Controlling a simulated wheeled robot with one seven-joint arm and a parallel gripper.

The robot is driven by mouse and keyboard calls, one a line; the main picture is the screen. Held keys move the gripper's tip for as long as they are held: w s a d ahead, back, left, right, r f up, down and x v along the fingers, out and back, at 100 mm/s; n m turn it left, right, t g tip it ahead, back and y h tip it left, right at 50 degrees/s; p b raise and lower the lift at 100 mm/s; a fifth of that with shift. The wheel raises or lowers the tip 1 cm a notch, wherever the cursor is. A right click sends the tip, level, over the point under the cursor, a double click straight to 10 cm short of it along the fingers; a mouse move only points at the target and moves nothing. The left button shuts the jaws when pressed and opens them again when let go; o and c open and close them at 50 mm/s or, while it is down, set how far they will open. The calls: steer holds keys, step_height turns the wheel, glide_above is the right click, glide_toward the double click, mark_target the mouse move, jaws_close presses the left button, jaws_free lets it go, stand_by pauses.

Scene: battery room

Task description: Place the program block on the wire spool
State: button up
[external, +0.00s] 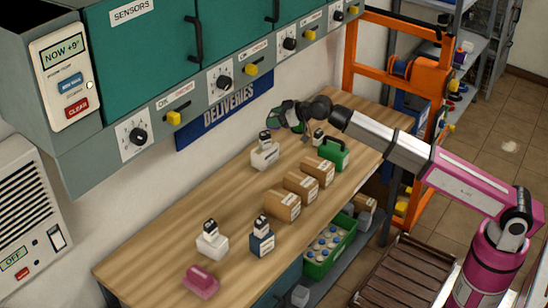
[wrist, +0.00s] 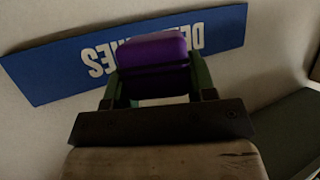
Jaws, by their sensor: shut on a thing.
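My gripper (external: 288,117) is at the far end of the bench, above the wooden top and close to the wall sign. In the wrist view its two green fingers (wrist: 155,80) are shut on a purple block (wrist: 152,50), which I take as the program block. The block is held up in front of the blue sign. In the external view the block is small and partly hidden by the gripper. A spool-like round part (external: 401,68) shows on the orange frame behind the arm; I cannot tell surely whether it is the wire spool.
The bench (external: 150,262) holds several brown boxes (external: 283,205), a green case (external: 334,152), white and blue labelled units (external: 262,238) and a pink block (external: 201,281). The blue DELIVERIES sign (external: 225,112) is on the wall under the green cabinets. An orange frame (external: 352,50) stands beyond the bench.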

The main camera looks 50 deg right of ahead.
steer(key=w+d+r, duration=0.2)
steer(key=d, duration=1.7)
steer(key=w+d+f, duration=0.2)
steer(key=d+f, duration=0.1)
steer(key=f, duration=0.1)
steer(key=w+d+f, duration=0.2)
steer(key=d+f, duration=0.1)
steer(key=w+d+f, duration=0.2)
steer(key=d+f, duration=0.1)
steer(key=f, duration=0.1)
steer(key=shift+w+d+f, duration=0.1)
steer(key=shift+d+f, duration=0.15)
steer(key=shift+f, duration=2.1)
steer(key=shift+f, duration=0.1)
steer(key=o, duration=0.9)
steer(key=shift+o, duration=0.2)
